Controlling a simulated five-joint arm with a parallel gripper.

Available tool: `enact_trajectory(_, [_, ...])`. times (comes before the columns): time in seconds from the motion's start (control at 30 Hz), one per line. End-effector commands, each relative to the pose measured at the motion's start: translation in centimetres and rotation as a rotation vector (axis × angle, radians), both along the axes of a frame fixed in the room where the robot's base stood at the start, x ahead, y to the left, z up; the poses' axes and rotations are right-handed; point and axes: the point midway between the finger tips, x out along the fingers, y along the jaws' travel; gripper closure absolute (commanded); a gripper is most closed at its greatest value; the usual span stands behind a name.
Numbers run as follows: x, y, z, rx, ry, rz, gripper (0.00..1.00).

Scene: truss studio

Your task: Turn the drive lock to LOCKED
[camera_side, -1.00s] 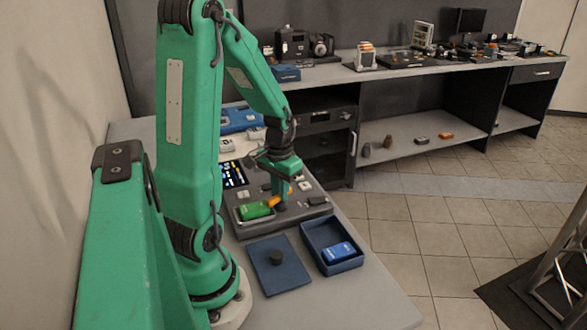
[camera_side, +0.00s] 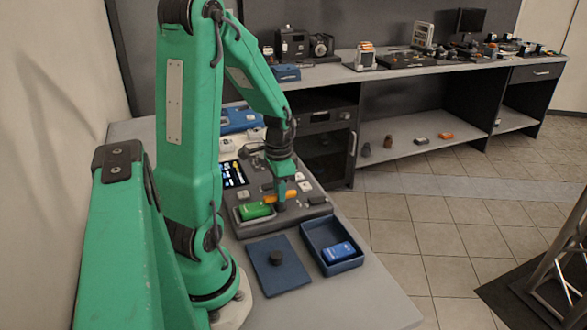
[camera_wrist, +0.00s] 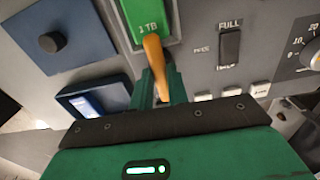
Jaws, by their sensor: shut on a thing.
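The drive lock is an orange lever (camera_side: 290,194) on the grey console (camera_side: 318,212), beside a green drive (camera_side: 254,211) in its bay. In the wrist view the lever (camera_wrist: 154,52) runs from the edge of the green drive (camera_wrist: 147,20), marked 1 TB, down between my fingers. My gripper (camera_side: 280,203) points down at the console and is shut on the lever; its fingers (camera_wrist: 161,85) stand on either side of it in the wrist view. Part of the lever is hidden by the gripper, and no LOCKED marking is readable.
A blue open box (camera_side: 355,265) holding a blue drive (camera_side: 338,252) and a blue lid (camera_side: 280,278) with a dark knob lie in front of the console. The wrist view shows a black rocker switch (camera_wrist: 229,47) and a dial (camera_wrist: 312,55) nearby. A lit screen (camera_side: 233,174) is at the console's left.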

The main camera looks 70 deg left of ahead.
Motion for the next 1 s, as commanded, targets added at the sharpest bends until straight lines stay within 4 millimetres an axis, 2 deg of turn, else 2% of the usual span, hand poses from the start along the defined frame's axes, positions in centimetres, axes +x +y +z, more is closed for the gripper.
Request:
enact_trajectory(0.2, [0.0, 0.0, 0.1, 0.001, -0.001, -0.003, 1.0])
enact_trajectory(0.23, [0.0, 0.0, 0.1, 0.001, -0.001, -0.002, 0.78])
enact_trajectory(0.3, [0.0, 0.0, 0.1, 0.001, -0.001, -0.002, 0.64])
enact_trajectory(0.33, [0.0, 0.0, 0.1, 0.001, -0.001, -0.002, 0.62])
enact_trajectory(0.73, [0.0, 0.0, 0.3, 0.001, -0.001, 0.0, 0.62])
enact_trajectory(1.0, [0.1, 0.0, 2.3, 0.002, -0.003, 0.0, 0.62])
